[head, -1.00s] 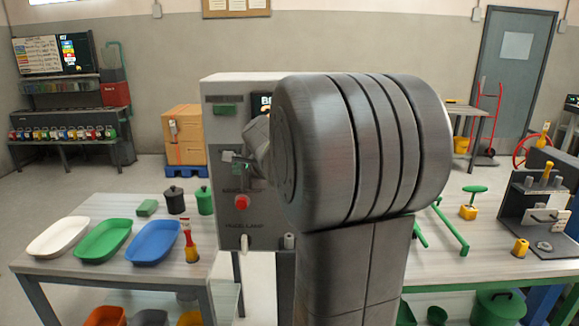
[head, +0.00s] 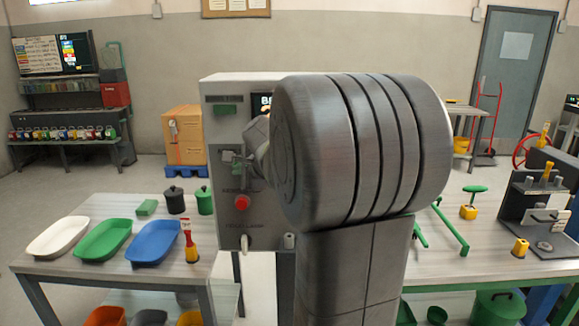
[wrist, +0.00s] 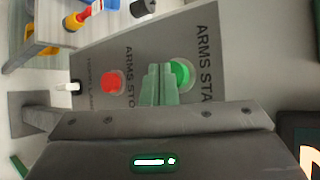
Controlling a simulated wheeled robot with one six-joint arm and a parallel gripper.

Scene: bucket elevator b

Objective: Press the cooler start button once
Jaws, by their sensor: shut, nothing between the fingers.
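A grey control cabinet (head: 226,90) stands between the tables; its face also shows in the wrist view (wrist: 138,45). There, a green button (wrist: 181,73) sits beside a label that reads "ARMS STA…", cut short. A red button (wrist: 112,82) has a partly hidden label that looks like "ARMS STO…". I can read no cooler label. My gripper (wrist: 158,84) is shut and empty, its green fingertips between the two buttons and overlapping the green one's edge. Contact cannot be told. In the head view, my arm hides much of the cabinet; the red button (head: 241,202) shows.
A lit screen (head: 262,103) on the cabinet is partly hidden by my arm. The left table holds white, green and blue trays (head: 153,243) and a red-and-yellow tool (head: 189,242). The right table carries a green bar (head: 449,228).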

